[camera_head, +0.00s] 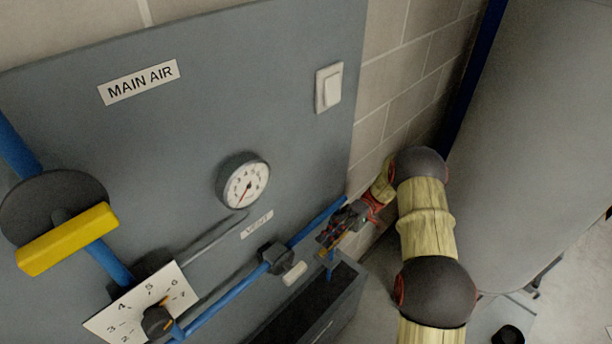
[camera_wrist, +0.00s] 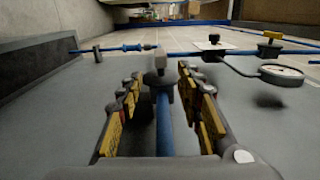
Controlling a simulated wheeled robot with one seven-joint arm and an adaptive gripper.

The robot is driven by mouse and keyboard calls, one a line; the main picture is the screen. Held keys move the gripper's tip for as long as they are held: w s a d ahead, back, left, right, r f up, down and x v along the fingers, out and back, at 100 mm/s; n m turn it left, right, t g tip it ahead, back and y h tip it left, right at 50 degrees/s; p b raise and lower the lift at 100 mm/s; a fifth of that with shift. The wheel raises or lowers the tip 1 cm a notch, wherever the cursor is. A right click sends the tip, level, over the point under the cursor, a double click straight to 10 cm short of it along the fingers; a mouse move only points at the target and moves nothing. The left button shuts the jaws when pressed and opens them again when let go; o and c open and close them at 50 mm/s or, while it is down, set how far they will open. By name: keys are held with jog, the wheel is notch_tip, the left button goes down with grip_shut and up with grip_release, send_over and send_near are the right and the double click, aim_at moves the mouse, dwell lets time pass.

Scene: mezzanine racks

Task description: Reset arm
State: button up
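My gripper (camera_head: 338,228) is beside the lower right edge of the grey panel, close to a blue pipe (camera_head: 208,306). In the wrist view my gripper (camera_wrist: 160,74) has its two yellow-padded fingers apart. A blue pipe (camera_wrist: 165,125) with a dark round fitting shows between the fingers; I cannot tell whether they touch it. Nothing is seen clamped. My arm reaches up from the bottom right of the head view and bends left toward the panel.
The grey panel (camera_head: 150,140) carries a gauge (camera_head: 243,182), a yellow lever handle (camera_head: 68,240), a numbered dial plate (camera_head: 143,303) and a dark valve (camera_head: 283,260). A dark open box (camera_head: 345,310) is below. A large grey tank (camera_head: 540,140) stands close right of my arm.

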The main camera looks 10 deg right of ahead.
jog(key=s+f+m+t+h, duration=0.1)
jog(key=s+f+m+h, duration=0.15)
jog(key=f+m, duration=0.35)
jog(key=s+d+r+m+t+h, duration=0.1)
jog(key=s+d+m+t+h, duration=0.15)
jog(key=s+h, duration=0.25)
jog(key=s+r+n+t+h+b, duration=0.1)
jog(key=s+r+t+h, duration=0.2)
jog(key=r, duration=0.9)
jog(key=s+r+t+h+b, duration=0.2)
jog(key=s+r+t+h, duration=0.2)
jog(key=s+r+t, duration=0.4)
notch_tip(320, 180, up, 5)
jog(key=shift+s+a+f+n+t, duration=0.15)
jog(key=shift+s+a+n+t, duration=0.25)
jog(key=shift+t, duration=0.25)
jog(key=shift+h, duration=0.25)
jog(key=shift+c, duration=0.8)
